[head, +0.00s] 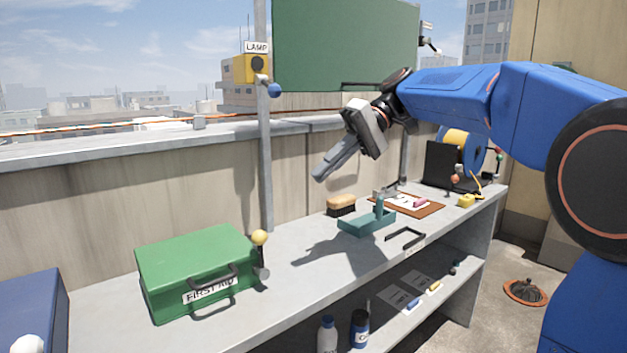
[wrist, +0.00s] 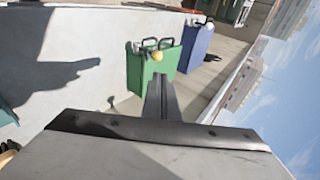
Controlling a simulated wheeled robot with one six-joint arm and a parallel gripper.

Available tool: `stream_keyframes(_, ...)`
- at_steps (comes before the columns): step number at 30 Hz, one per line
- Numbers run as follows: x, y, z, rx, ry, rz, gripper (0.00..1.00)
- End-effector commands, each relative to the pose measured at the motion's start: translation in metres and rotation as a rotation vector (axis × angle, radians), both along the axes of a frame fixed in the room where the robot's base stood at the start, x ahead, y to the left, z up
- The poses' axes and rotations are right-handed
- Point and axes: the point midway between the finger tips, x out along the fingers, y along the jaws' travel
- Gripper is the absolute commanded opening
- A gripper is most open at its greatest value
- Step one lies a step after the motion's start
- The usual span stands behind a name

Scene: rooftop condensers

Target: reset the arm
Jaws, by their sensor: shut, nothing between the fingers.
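My blue arm reaches in from the right in the head view. My gripper (head: 319,175) is in the air above the bench, pointing down and to the left. Its fingers are together with nothing between them. In the wrist view the shut fingers (wrist: 160,85) point toward the green first aid box (wrist: 147,70), which is some distance beyond them. The gripper touches nothing that I can see.
The grey bench (head: 310,262) holds the green first aid box (head: 197,262), a brush (head: 341,205), a teal tray (head: 366,222) and a clipboard (head: 433,208). A pole with a lamp box (head: 251,68) and a green board (head: 345,42) stand behind. Bottles (head: 327,336) are on the lower shelf.

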Motion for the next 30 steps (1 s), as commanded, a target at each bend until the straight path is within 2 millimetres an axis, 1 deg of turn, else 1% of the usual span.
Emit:
stream_keyframes(2, 0.0, -0.003, 0.002, -0.003, -0.001, -0.003, 0.0)
stream_keyframes(5, -0.007, -0.007, -0.003, -0.026, -0.006, -0.024, 0.0)
stream_keyframes(8, -0.022, -0.014, -0.015, -0.073, -0.015, -0.071, 0.0)
stream_keyframes(11, -0.042, -0.025, -0.035, -0.142, -0.031, -0.137, 0.0)
stream_keyframes(17, -0.082, -0.054, -0.082, -0.287, -0.079, -0.268, 0.0)
stream_keyframes(26, -0.144, -0.105, -0.156, -0.486, -0.181, -0.437, 0.0)
stream_keyframes(30, -0.172, -0.131, -0.192, -0.573, -0.241, -0.504, 0.0)
